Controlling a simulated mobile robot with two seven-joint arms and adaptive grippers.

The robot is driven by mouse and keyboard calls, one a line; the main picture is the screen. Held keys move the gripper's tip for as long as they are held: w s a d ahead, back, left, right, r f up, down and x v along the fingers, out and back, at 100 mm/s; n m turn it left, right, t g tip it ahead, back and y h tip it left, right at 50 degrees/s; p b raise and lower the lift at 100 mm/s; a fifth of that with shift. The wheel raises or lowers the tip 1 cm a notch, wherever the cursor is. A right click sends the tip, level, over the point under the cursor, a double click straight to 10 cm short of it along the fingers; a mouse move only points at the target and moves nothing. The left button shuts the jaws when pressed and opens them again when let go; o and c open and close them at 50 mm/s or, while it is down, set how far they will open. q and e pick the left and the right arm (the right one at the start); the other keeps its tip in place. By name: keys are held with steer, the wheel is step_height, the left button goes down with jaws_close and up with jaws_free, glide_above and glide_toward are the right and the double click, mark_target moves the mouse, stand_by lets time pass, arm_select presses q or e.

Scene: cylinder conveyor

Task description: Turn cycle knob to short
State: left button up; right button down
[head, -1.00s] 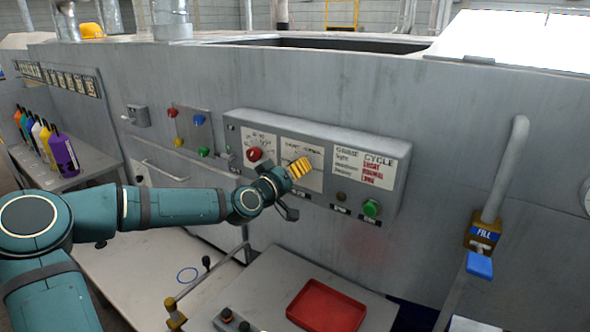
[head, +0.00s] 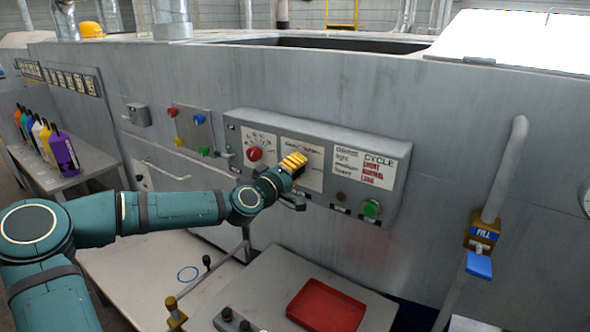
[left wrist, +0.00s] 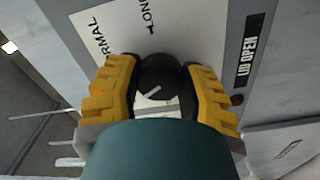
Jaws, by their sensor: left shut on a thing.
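In the head view my left gripper (head: 294,168) is at the white dial plate (head: 313,178) on the grey control panel (head: 322,137) and hides the knob. My right gripper is not in view.
A red knob (head: 255,154) sits left of my gripper, and a green button (head: 371,208) lower right. A cycle chart (head: 365,168) is on the panel's right. Below are a red tray (head: 327,306) and a lever (head: 190,283). A pipe with a blue handle (head: 479,265) stands at right.

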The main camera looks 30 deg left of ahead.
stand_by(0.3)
arm_select(q)
steer(key=o, duration=1.2)
steer(key=shift+d, duration=0.1)
steer(key=s, duration=0.4)
steer(key=s+a, duration=0.1)
steer(key=s, duration=0.7)
steer(key=shift+a, duration=0.35)
